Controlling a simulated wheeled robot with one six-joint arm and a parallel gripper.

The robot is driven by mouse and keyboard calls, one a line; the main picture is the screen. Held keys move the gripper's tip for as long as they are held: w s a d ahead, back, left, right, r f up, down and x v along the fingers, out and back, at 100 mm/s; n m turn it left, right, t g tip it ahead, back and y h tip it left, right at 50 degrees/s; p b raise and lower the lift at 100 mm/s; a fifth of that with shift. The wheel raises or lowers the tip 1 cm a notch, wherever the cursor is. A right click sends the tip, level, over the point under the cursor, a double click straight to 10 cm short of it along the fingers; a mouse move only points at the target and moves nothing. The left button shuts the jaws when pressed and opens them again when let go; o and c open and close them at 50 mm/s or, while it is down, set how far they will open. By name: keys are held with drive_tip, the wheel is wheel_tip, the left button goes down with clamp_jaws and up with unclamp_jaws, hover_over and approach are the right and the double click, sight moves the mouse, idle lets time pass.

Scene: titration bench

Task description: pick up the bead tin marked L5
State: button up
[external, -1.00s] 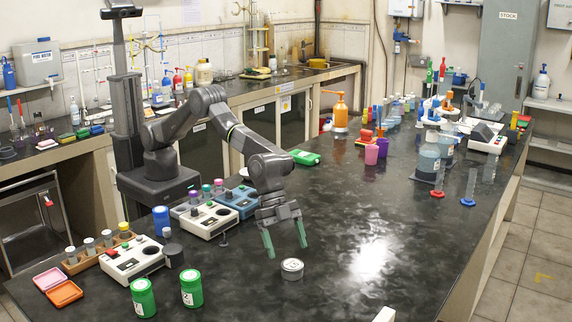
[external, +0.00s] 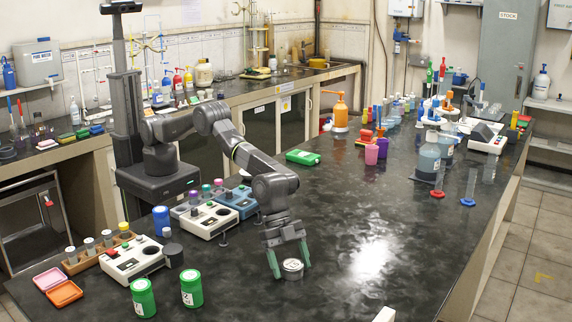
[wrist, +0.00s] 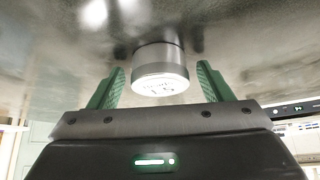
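The bead tin (external: 292,269) is a short round grey tin with a white lid, standing upright on the black bench. In the wrist view the tin (wrist: 160,68) shows dark marking on its lid that looks like L5, partly blurred. My gripper (external: 290,268) is open, with its green fingers lowered on either side of the tin. In the wrist view the fingers of my gripper (wrist: 160,86) stand apart, with a gap between each finger and the tin. Neither finger visibly touches it.
Two green-lidded jars (external: 143,297) (external: 191,288) stand left of the tin. A white device with knobs (external: 132,257) and another white device (external: 211,219) lie further left and behind. A small white block (external: 384,314) is at the front edge. The bench right of the tin is clear.

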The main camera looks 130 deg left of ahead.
drive_tip(key=c, duration=0.8)
drive_tip(key=shift+c, duration=0.2)
